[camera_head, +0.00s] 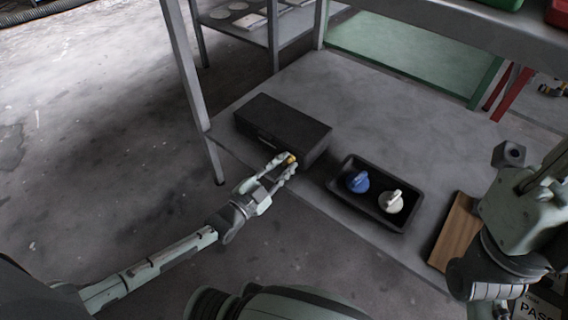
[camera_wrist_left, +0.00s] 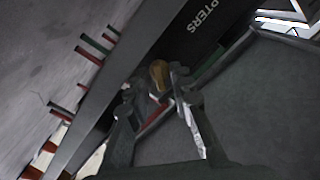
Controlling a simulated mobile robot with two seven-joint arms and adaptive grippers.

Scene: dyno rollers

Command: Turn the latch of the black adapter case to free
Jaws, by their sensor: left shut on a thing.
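The black adapter case (camera_head: 282,121) sits closed on the grey lower shelf. Its yellow latch (camera_head: 291,159) is at the right end of its front face. My left gripper (camera_head: 283,163) is at this front corner, shut on the latch. In the left wrist view the yellow latch (camera_wrist_left: 158,75) shows between the two fingertips (camera_wrist_left: 153,97), beside red and green marks. Part of the lettering, "PTERS", shows on the case (camera_wrist_left: 190,40). The fingers partly hide the latch. My right arm shows at the right edge of the head view, but I cannot see its fingers.
A black tray (camera_head: 340,193) right of the case holds a blue knobbed piece (camera_head: 358,182) and a white one (camera_head: 391,201). A wooden board (camera_head: 455,232) lies farther right. A table leg (camera_head: 188,90) stands left of the case. The shelf behind the case is clear.

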